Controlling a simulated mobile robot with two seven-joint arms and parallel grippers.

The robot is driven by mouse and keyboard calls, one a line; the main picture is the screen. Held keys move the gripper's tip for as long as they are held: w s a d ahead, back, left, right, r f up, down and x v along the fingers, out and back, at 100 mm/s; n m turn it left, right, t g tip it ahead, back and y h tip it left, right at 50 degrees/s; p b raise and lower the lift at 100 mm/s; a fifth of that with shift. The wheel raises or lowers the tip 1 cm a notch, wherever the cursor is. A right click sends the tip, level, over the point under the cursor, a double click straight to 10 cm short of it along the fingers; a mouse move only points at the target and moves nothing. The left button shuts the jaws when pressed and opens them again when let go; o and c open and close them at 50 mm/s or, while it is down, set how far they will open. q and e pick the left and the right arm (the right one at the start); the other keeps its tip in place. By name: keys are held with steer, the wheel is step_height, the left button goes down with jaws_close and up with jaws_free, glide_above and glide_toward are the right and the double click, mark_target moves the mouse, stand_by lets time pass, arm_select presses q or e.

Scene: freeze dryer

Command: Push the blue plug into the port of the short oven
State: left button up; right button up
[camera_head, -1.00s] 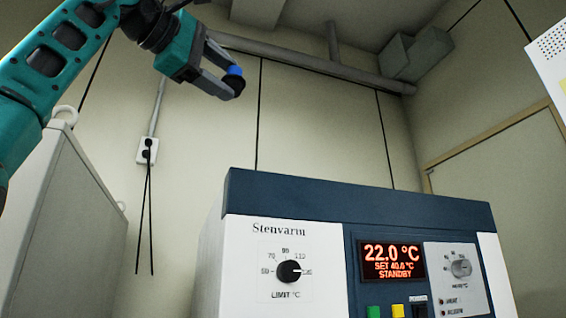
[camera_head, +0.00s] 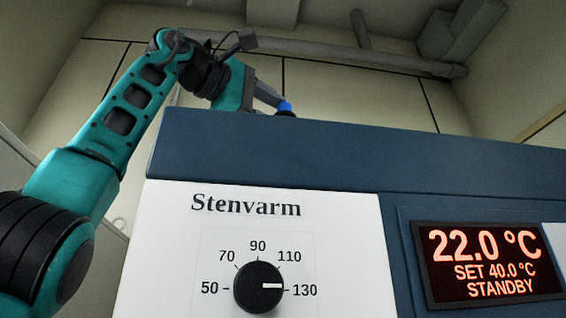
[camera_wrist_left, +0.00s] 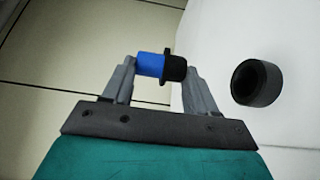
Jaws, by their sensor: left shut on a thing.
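The blue plug with a black flanged end (camera_wrist_left: 149,64) is between the fingertips of my left gripper (camera_wrist_left: 160,67) in the left wrist view. The gripper is shut on it. In the head view, the blue plug (camera_head: 285,106) shows just above the oven's top edge, and the lower part of the left gripper is hidden behind the oven (camera_head: 300,150). A round black port (camera_wrist_left: 257,82) sits on a white surface to the right of the plug in the left wrist view. The plug is apart from it, its black end towards the port. My right gripper is not in view.
The oven front bears the name Stenvarm, a black limit dial (camera_head: 259,287) and a red display (camera_head: 487,262) reading 22.0 °C, standby. A pipe (camera_head: 330,58) runs along the wall behind. Pale wall shows left of the plug in the wrist view.

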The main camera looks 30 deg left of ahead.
arm_select(q)
steer(key=shift+s+a+f, duration=0.1)
steer(key=shift+s+f, duration=0.1)
steer(key=shift+f, duration=2.25)
steer(key=shift+f, duration=0.35)
steer(key=shift+f, duration=0.2)
